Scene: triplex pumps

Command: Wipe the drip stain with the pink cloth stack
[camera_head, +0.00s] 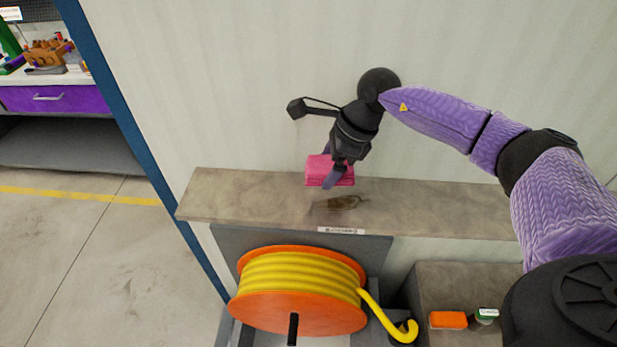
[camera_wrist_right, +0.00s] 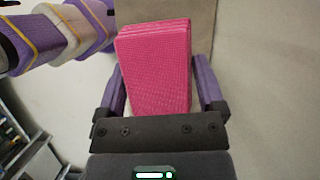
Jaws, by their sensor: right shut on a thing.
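The pink cloth stack (camera_head: 318,170) is held by my right gripper (camera_head: 335,176) over the stone-look ledge, near its back edge by the wall. In the right wrist view the pink cloth stack (camera_wrist_right: 156,68) sits between the two purple fingers of my right gripper (camera_wrist_right: 158,85), which is shut on it. The brown drip stain (camera_head: 343,202) lies on the ledge, just in front of and slightly right of the cloth. I cannot tell whether the cloth touches the ledge. My left gripper is not in view.
The ledge (camera_head: 240,192) is otherwise clear, with a small label on its front edge. Below it stands an orange reel (camera_head: 300,290) of yellow hose. An orange block (camera_head: 448,320) rests on a lower surface at right. A workbench with a purple drawer (camera_head: 55,98) is at far left.

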